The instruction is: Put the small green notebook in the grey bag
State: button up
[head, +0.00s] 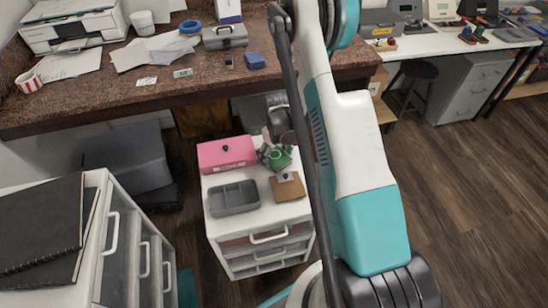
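A small green item (281,161), which may be the small green notebook, shows at the back right of the white drawer unit's top. My gripper (272,152) is right at it, above the unit and beside a pink box. The fingers are small and partly overlap the item, so I cannot tell whether they are open or shut on it. No grey bag can be made out with certainty. A large dark grey block-like thing (124,160) stands under the desk at the left, and I cannot tell what it is.
The white drawer unit (262,266) carries the pink box (226,153), a grey divided tray (234,197) and a brown clipboard-like item (288,187). Black notebooks (42,222) lie on a cabinet at the left. The brown desk (110,100) runs behind. Wooden floor (470,190) is clear at the right.

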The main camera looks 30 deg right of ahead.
jog(key=c, duration=0.7)
jog(key=shift+r, duration=0.1)
